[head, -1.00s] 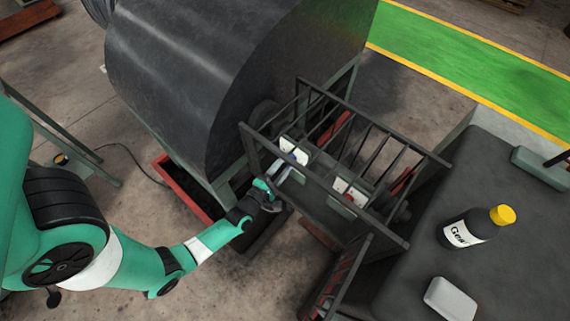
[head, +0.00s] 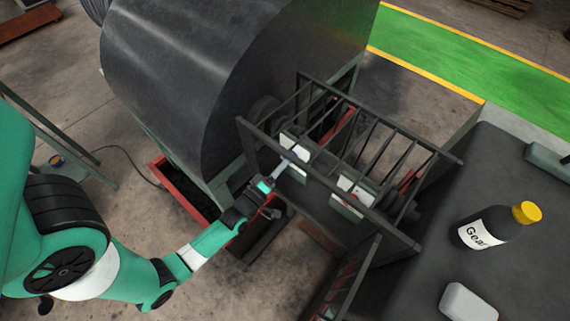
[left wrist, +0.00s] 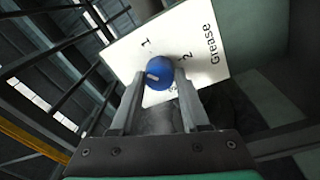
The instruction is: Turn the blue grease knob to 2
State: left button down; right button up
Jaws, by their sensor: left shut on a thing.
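The blue grease knob (left wrist: 158,72) sits on a white plate (left wrist: 205,30) printed "Grease", with marks 1 and 2 and another mark partly hidden by the fingers. My left gripper (left wrist: 161,76) is shut on the knob, one finger on each side. A small pale mark shows on the knob's face, left of its middle; I cannot tell surely which number it points to. In the head view my left gripper (head: 284,164) reaches the left white plate (head: 296,147) behind the railing, and hides the knob there. My right gripper is not in view.
A dark railing cage (head: 342,150) surrounds the plates. A second white plate with a red knob (head: 347,201) is to the right. The large dark drum housing (head: 190,80) stands left. A gear oil bottle (head: 490,230) and white block (head: 467,302) rest on the dark top at right.

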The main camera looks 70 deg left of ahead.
pick_arm(q)
jog(key=m+h+p, duration=0.1)
jog(key=m, duration=1.2)
jog(key=m+h+p, duration=0.1)
jog(key=m, duration=1.1)
jog(key=shift+r+m+p, duration=0.1)
jog(key=shift+m+p, duration=0.3)
jog(key=shift+c, duration=2)
grip_release()
jog(key=shift+s, duration=0.15)
jog(key=p+v, duration=0.1)
jog(key=v, duration=1)
jog(key=shift+s+p, duration=0.2)
jog(key=shift+p, duration=0.1)
